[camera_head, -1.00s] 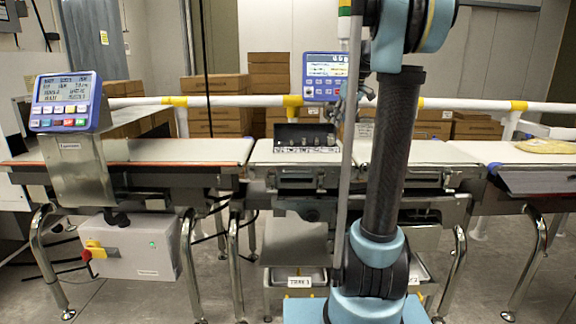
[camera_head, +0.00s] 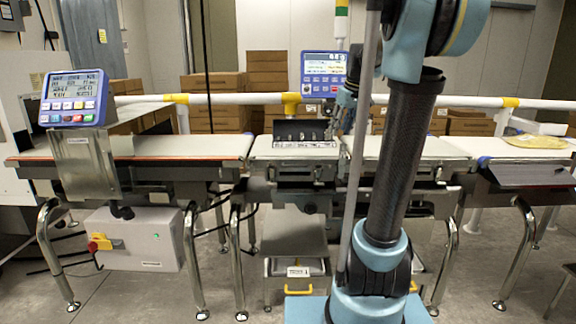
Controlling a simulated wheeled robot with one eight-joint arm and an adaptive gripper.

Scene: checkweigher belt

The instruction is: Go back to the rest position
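My arm rises in the middle right of the view, its dark forearm tilted and its blue elbow near the top edge. My gripper (camera_head: 336,122) is small and partly hidden behind a thin grey pole, beside the blue weigher display (camera_head: 324,74). It hangs over the middle belt section, by the right end of a dark open case (camera_head: 304,132). I cannot make out its fingers well enough to tell whether they are open, or whether it touches the case.
The checkweigher belt (camera_head: 190,146) runs across the view. A second display (camera_head: 73,98) stands at left above a control box (camera_head: 135,238). A yellowish bag (camera_head: 535,141) lies on the right section. A white rail and stacked cartons (camera_head: 212,88) are behind. Bare floor lies in front.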

